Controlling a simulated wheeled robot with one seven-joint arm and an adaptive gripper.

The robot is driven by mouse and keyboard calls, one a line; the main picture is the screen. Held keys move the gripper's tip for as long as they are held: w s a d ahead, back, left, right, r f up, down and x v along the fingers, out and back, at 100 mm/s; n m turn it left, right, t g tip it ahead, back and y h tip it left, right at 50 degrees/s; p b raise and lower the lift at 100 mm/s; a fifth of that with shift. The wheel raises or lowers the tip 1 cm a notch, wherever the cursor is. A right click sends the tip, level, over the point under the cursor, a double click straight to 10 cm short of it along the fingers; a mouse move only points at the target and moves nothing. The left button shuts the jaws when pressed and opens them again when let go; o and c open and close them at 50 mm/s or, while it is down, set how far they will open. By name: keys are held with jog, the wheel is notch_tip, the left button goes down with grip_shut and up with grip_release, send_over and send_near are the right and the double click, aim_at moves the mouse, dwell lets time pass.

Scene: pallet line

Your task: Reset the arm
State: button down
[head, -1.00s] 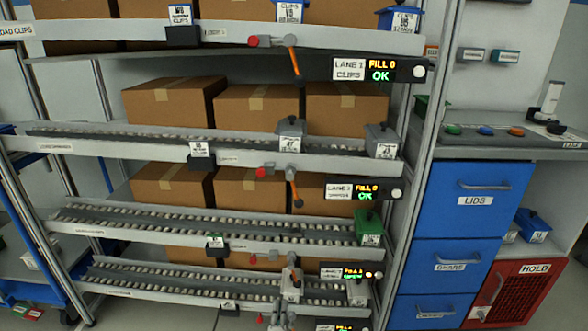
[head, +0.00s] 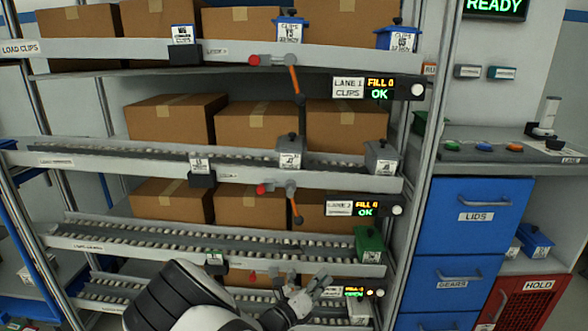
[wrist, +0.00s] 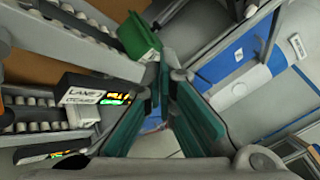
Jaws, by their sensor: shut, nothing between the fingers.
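My arm reaches in from the bottom of the head view, and my gripper (head: 312,292) is in front of the lower right part of the flow rack. In the wrist view my gripper (wrist: 164,78) has its two teal-lined fingers drawn together at the tips, with nothing between them. A green bin (wrist: 138,38) is just beyond and left of the fingertips there. A lane display (wrist: 98,97) is close to the left finger. My arm hides part of the lowest lanes.
The rack's roller lanes (head: 150,232) hold brown boxes (head: 172,122) and small bins, including a green bin (head: 369,244). Orange levers (head: 294,80) stick out in front. Blue drawers (head: 480,215) and a red HOLD cabinet (head: 525,305) stand to the right.

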jog(key=s+d+r+m+g+y, duration=0.2)
jog(key=s+d+r+m+g, duration=1.45)
jog(key=r+m, duration=0.55)
jog(key=s+a+r+m+t+y, duration=0.25)
jog(key=s+m+y, duration=0.35)
jog(key=s, duration=0.9)
jog(key=s+a+r+m+t+y, duration=0.1)
jog(key=s+a+r+m+y, duration=0.25)
jog(key=s+m, duration=0.85)
notch_tip(320, 180, up, 27)
jog(key=s+d+n+t+p, duration=0.1)
jog(key=s+n+t+p, duration=0.1)
jog(key=p, duration=2.3)
jog(key=shift+s+d+n+t+y, duration=0.25)
jog(key=shift+n+t+y, duration=0.1)
jog(key=shift+n+t, duration=0.35)
jog(key=shift+a, duration=0.1)
